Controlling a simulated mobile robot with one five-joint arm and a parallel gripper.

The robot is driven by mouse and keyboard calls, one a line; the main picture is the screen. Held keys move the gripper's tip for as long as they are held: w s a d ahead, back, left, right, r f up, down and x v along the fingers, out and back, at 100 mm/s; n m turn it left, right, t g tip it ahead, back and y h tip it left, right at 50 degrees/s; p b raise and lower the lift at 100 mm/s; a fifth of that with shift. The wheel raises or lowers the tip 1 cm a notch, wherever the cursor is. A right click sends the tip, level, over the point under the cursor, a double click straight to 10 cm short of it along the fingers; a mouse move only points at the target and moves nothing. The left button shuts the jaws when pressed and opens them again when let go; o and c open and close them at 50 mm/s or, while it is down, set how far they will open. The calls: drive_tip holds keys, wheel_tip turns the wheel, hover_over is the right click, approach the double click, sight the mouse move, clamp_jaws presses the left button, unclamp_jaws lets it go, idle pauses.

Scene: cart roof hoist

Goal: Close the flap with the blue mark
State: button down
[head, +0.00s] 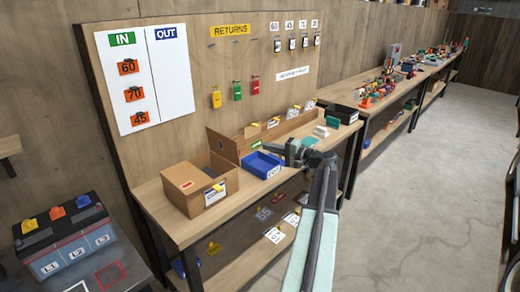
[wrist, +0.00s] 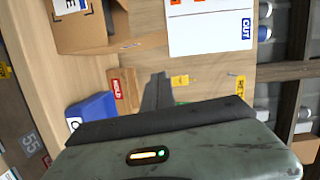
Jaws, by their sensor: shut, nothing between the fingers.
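An open cardboard box (head: 181,199) stands on the near end of the bench in the head view. It has a small red mark and a white label with blue on its sides, and something dark inside. It also shows at the top left of the wrist view (wrist: 100,42), turned sideways, with part of the blue-edged label (wrist: 70,5). I cannot make out a blue mark on a flap.
A blue bin (head: 264,164) sits right of the box; it also shows in the wrist view (wrist: 92,108). A long wooden tray (head: 227,147) runs behind them. A black bin (head: 343,114) is farther along. The IN/OUT board (head: 147,75) hangs behind. The floor at right is clear.

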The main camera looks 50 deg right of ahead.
drive_tip(key=w+a, duration=0.5)
drive_tip(key=w, duration=0.3)
drive_tip(key=shift+a+f+b, duration=0.25)
drive_tip(key=shift+f+b, duration=0.05)
drive_tip(key=shift+w, duration=0.15)
